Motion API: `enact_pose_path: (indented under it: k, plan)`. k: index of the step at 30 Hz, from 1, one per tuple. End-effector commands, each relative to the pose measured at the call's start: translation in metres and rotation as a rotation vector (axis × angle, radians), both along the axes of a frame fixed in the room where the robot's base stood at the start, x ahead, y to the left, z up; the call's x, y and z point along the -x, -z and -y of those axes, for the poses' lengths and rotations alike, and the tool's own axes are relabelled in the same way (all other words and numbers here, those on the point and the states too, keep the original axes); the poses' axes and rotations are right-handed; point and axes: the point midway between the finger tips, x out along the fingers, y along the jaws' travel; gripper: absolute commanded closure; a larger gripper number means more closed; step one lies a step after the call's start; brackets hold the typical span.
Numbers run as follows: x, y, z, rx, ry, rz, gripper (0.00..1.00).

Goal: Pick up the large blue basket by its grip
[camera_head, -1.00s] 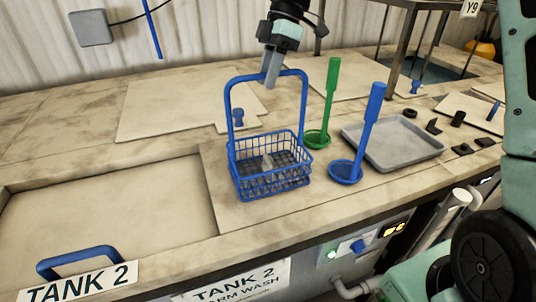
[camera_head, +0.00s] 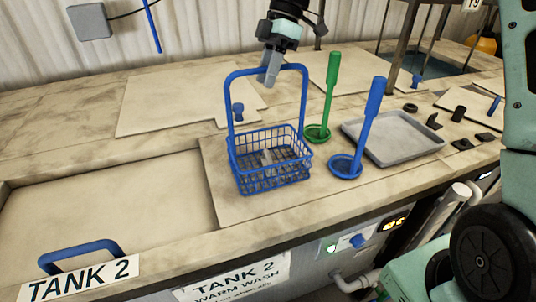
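The large blue basket (camera_head: 268,161) stands upright on the counter, right of the tank 2 lid. Its tall handle arches up from both sides, and the grip (camera_head: 263,70) is the bar across the top. Something grey lies inside the basket, too small to name.
A green dipper (camera_head: 331,95) and a blue dipper (camera_head: 368,125) stand upright just right of the basket. A grey tray (camera_head: 400,140) lies farther right, with small dark parts beyond. The tank 2 lid with its blue handle (camera_head: 80,252) is at the left.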

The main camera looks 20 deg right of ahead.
Motion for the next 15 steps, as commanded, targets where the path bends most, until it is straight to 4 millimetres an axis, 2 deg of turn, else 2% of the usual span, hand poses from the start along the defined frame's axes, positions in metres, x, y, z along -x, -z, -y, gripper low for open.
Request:
enact_pose_path:
  k: [2, 3, 6, 7, 15]
  plan:
    - [0.0, 0.0, 0.0, 0.0, 0.0, 0.0, 0.63]
    - [0.0, 0.0, 0.0, 0.0, 0.0, 0.0, 0.68]
    - [0.0, 0.0, 0.0, 0.0, 0.0, 0.0, 0.96]
    - [0.0, 0.0, -0.0001, 0.0, 0.0, 0.0, 1.0]
    - [-0.0001, -0.0002, -0.0001, 0.0, 0.0, 0.001, 1.0]
